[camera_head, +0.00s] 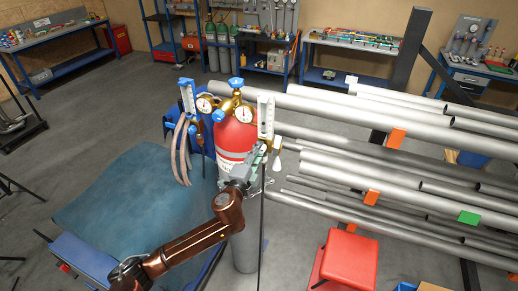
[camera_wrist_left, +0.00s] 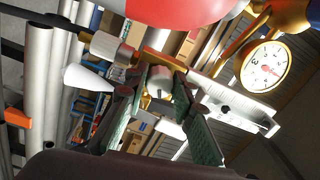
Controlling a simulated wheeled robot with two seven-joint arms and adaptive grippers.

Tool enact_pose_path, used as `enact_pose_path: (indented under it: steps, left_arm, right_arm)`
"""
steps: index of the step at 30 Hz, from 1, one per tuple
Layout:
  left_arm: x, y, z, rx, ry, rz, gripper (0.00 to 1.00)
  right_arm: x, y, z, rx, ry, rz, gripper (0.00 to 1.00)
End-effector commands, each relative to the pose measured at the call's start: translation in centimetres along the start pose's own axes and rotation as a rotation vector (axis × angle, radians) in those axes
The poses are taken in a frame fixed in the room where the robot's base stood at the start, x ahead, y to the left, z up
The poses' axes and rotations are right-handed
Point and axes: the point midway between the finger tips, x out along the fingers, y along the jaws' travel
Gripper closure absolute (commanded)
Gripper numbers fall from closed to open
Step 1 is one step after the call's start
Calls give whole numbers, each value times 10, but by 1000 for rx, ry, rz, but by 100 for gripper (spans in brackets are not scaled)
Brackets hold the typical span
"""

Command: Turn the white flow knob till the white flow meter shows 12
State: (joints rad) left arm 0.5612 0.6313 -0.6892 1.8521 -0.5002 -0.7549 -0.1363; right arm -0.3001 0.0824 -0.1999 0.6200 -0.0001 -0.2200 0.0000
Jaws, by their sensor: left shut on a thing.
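The white flow meter (camera_head: 266,115) stands upright on the right side of the gold regulator, by the red-topped cylinder. In the left wrist view the meter's clear scale tube (camera_wrist_left: 235,97) slants to the lower right; its reading is too small to tell. The white flow knob (camera_wrist_left: 158,80) sits between my left gripper's fingers in that view. My left gripper (camera_head: 263,157) reaches up from below in the head view and is shut on this knob, hiding most of it there. The green finger pads show in the wrist view. My right gripper is not in view.
The gas cylinder (camera_head: 234,140) stands close beside the gripper. Round gauges (camera_head: 243,114) and a second flow meter (camera_head: 188,96) with blue parts are to the left. A white cone-shaped piece (camera_head: 277,160) hangs just right of the gripper. Metal pipes (camera_head: 360,125) on a rack fill the right.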

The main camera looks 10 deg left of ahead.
Motion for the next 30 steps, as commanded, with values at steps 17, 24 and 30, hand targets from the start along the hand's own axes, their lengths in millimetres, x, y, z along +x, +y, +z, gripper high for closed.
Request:
enact_pose_path:
  steps: [17, 24, 30]
  left_arm:
    - [0, -1, 0, 440, 15, -1, 100]
    - [0, -1, 0, 516, 17, -2, 100]
    - [0, 0, 0, 537, 18, -2, 100]
  right_arm:
    - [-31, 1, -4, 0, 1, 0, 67]
    - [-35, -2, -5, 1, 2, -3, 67]
    - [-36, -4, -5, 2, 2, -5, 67]
